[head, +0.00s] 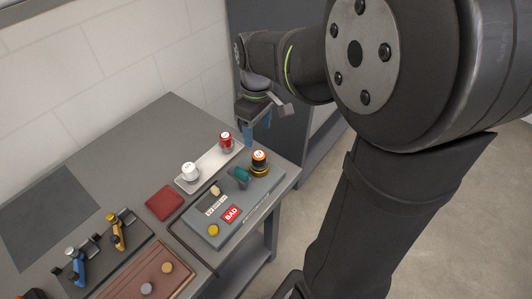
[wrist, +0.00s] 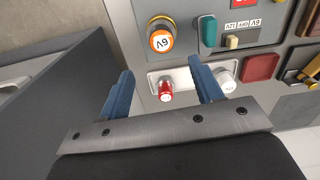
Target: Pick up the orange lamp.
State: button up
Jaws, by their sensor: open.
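The orange lamp (head: 259,158) has an orange top with a white label and a dark body with a yellow ring at its base. It stands upright at the far right corner of the grey panel. In the wrist view the orange lamp (wrist: 161,40) is beyond the fingertips, between their lines. My gripper (head: 258,133) is above the table's far right corner, near the lamp and apart from it. In the wrist view its two blue fingers (wrist: 163,82) are spread, with nothing held between them.
A red lamp (head: 226,141) and a white lamp (head: 190,171) stand on a pale tray (head: 212,165). A teal knob (head: 239,176) is close beside the orange lamp. A dark red block (head: 164,202) lies left of the panel.

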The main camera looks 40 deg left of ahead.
aim_at(259, 154)
notch_tip(259, 154, down, 4)
jog(key=shift+f, duration=0.2)
jog(key=shift+s+d+f, duration=0.15)
jog(key=shift+f, duration=1.15)
jog(key=shift+s+d+f, duration=0.1)
jog(key=shift+f, duration=1.2)
jog(key=c, duration=1.1)
jog(key=shift+r, duration=0.1)
